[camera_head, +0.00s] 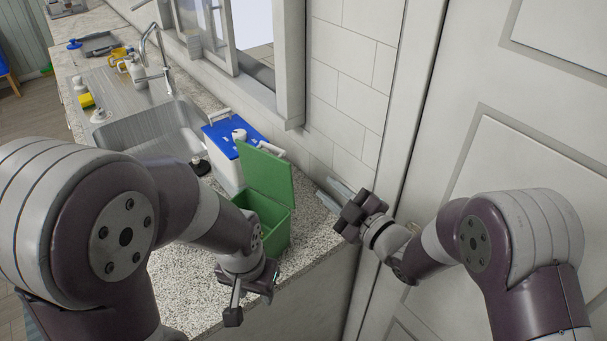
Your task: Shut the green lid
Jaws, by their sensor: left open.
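The green lid (265,172) stands raised, close to upright, at the back of a green box (277,238) on the counter. The box is open at the top, and my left arm hides part of its left side. My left gripper (235,304) is open and empty, in front of the box near the counter's front edge, with its fingers pointing down. My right gripper (349,217) is to the right of the box, near the counter's right end, apart from the lid.
A white container with a blue lid (226,132) stands just behind and left of the green box. A sink (150,130) with a faucet lies farther left. A wall and a white door (500,170) bound the right side. Speckled counter (185,285) is bare at the front.

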